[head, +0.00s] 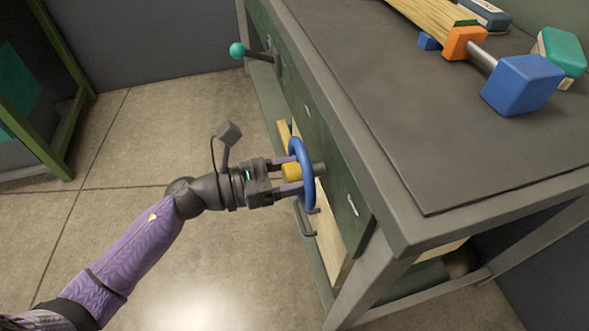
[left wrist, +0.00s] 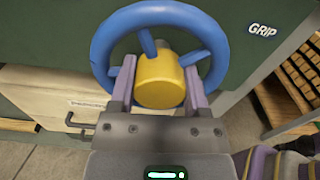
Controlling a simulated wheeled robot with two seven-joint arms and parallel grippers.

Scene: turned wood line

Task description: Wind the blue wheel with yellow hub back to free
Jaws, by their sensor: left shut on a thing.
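The blue wheel (head: 307,174) with a yellow hub (head: 291,172) is mounted on the dark green side panel of the workbench. My left gripper (head: 290,178) reaches it from the left in the head view, its purple fingers on either side of the hub. In the left wrist view the blue rim (left wrist: 103,50) and spokes surround the yellow hub (left wrist: 160,82). The fingers of my left gripper (left wrist: 160,92) are shut on the hub and pass into the rim's lower part. The right gripper is not in view.
The workbench (head: 400,150) has a grey top with an orange block (head: 464,43) and a blue block (head: 521,84) on a rod. A lever with a teal knob (head: 237,50) sticks out farther along the side. A drawer handle (head: 307,222) lies below the wheel.

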